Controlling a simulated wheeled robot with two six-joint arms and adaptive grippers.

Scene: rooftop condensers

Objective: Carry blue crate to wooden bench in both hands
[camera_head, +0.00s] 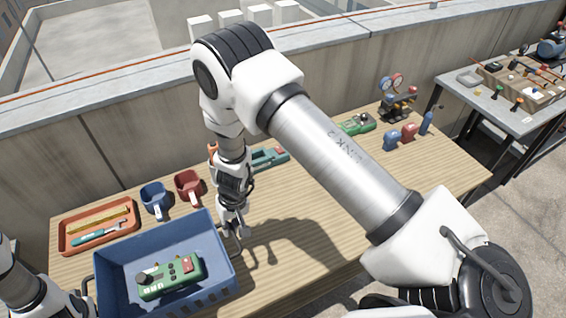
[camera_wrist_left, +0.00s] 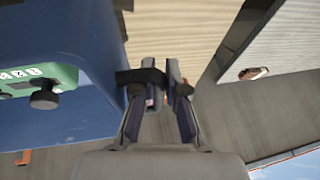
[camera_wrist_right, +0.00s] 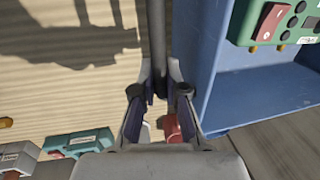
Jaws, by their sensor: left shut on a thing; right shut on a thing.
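The blue crate (camera_head: 222,262) is over the left part of the wooden bench (camera_head: 300,225), open side up and roughly level. I cannot tell whether it touches the bench top. A green device (camera_head: 172,278) with knobs and a red switch lies inside it. My right gripper (camera_head: 236,240) is shut on the dark handle at the crate's right end; that handle (camera_wrist_right: 157,35) shows between its fingers in the right wrist view. My left gripper (camera_wrist_left: 160,82) is shut on the handle at the left end, largely hidden in the head view.
An orange tray (camera_head: 68,240) with tools, a blue mug (camera_head: 155,198) and a red mug (camera_head: 188,186) stand behind the crate. Teal and green devices lie farther right. A gauge set (camera_head: 397,100) stands at the bench's far end. The bench's middle is clear; a concrete parapet (camera_head: 130,125) runs behind.

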